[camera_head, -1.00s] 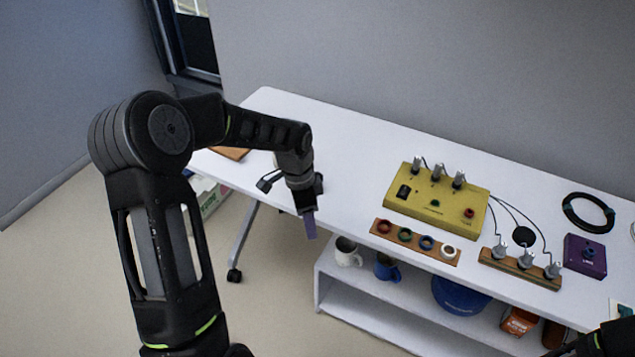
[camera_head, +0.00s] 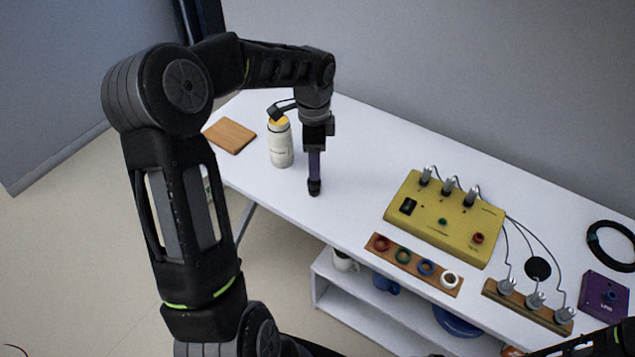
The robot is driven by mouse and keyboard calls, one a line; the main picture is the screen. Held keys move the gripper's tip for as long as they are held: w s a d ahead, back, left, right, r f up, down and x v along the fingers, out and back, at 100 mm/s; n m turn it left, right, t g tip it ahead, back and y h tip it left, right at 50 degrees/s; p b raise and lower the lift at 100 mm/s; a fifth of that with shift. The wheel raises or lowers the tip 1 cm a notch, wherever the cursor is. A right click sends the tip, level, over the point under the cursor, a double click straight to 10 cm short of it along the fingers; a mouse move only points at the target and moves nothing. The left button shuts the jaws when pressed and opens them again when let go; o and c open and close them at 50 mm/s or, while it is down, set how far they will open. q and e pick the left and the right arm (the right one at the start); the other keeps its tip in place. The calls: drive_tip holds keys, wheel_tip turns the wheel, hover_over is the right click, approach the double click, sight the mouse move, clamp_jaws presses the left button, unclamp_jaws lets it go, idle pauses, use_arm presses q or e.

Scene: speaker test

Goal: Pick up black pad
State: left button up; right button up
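A flat round black pad (camera_head: 538,268) lies on the white table at the right, behind the wooden strip with metal plugs and among thin black cables. My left gripper (camera_head: 314,184) points down over the left half of the table, in front of a white bottle and well left of the pad. Its purple finger shows edge-on with a small dark piece at the tip; I cannot tell whether that is fingertip or a separate thing, nor whether the fingers are apart. Part of my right arm shows at the lower right edge; its fingers cannot be made out.
A yellow box (camera_head: 444,222) with plugs stands mid-table, with a wooden strip of coloured rings (camera_head: 414,266) before it. A purple box (camera_head: 605,297) and black cable coil (camera_head: 611,246) are at the right. A white bottle (camera_head: 281,146) and brown board (camera_head: 230,136) are at the left.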

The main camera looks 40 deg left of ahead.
sight(314, 186)
use_arm(q)
drive_tip(key=shift+f, duration=1.35)
drive_tip(key=shift+w+f+p, duration=0.1)
drive_tip(key=shift+f+p, duration=0.4)
drive_tip(key=shift+f, duration=2.15)
drive_tip(key=shift+d, duration=0.1)
clamp_jaws()
